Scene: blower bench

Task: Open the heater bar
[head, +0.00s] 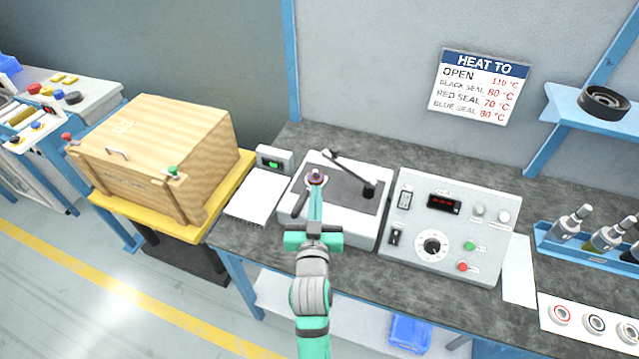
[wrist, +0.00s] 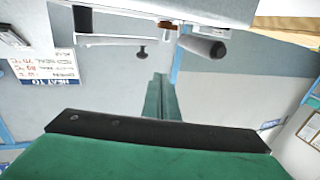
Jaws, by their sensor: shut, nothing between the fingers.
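The heater (head: 338,225) is a white box with a dark top plate on the bench. A dark bar (head: 348,172), which I take as the heater bar, runs slantwise above the plate from a black post at the right to the back left. In the wrist view, the light bar (wrist: 112,40) with a black knob hanging below looks like the same part. My gripper (head: 316,190) is shut and empty, over the heater's left part, beside a small ringed post (head: 316,176). Its closed fingers (wrist: 161,88) point toward the heater. Contact cannot be told.
A control box (head: 450,225) with display and dial stands right of the heater. A dark cylindrical handle (wrist: 203,47) juts near my fingers. A wooden crate (head: 155,150) stands left. Bottles (head: 572,222) and a white strip with rings (head: 590,322) lie right. A temperature sign (head: 479,87) hangs behind.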

